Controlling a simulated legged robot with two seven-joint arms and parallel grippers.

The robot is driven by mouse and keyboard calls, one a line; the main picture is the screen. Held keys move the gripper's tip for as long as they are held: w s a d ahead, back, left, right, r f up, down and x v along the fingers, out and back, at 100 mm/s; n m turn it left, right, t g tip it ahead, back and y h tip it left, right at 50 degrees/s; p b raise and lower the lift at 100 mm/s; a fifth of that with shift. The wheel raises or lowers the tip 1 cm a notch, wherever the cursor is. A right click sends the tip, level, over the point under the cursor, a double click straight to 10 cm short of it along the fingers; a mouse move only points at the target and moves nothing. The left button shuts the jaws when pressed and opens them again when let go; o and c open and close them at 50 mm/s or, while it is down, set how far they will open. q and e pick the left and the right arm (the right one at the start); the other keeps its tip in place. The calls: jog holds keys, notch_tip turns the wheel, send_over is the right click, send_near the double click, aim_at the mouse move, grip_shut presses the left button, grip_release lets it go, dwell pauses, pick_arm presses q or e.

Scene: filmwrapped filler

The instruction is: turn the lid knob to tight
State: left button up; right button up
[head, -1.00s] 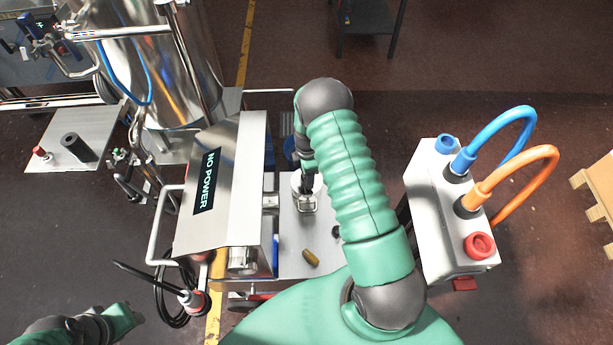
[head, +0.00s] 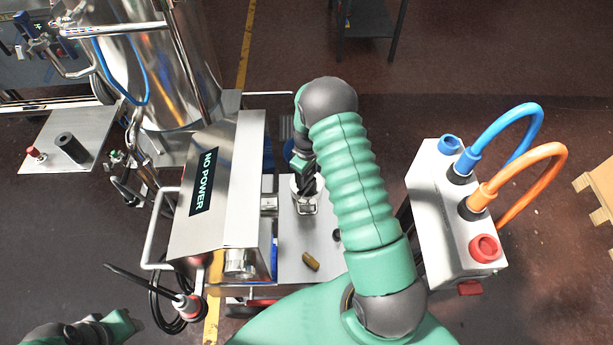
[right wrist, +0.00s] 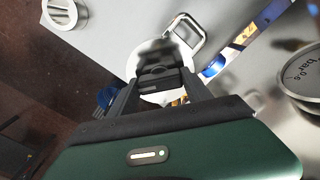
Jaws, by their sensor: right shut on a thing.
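The lid (right wrist: 146,56) is a pale round disc in the right wrist view, with a metal wire loop (right wrist: 188,36) at its edge. It shows in part in the head view (head: 294,184), mostly behind my right gripper (head: 307,193). The dark lid knob (right wrist: 158,74) sits between the fingers of my right gripper (right wrist: 160,84), which is shut on it from above. No tight mark is readable. My left gripper (head: 132,321) is at the lower left of the head view, away from the lid; its jaws are too unclear to read.
A steel housing (head: 220,190) marked NO POWER stands left of the lid. A brown piece (head: 311,261) lies on the steel plate (head: 300,240). A white box (head: 450,225) with blue and orange hoses and a red knob (head: 485,247) stands at right.

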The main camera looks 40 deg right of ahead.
aim_at(307, 175)
jog(key=shift+w+d+r+m, duration=0.1)
jog(key=shift+w+m, duration=0.05)
jog(key=shift+m, duration=0.45)
jog(key=o, duration=1.1)
jog(key=shift+o, duration=1.3)
notch_tip(307, 175, up, 17)
jog(key=b, duration=0.1)
jog(key=shift+f+b, duration=0.2)
jog(key=shift+b, duration=0.2)
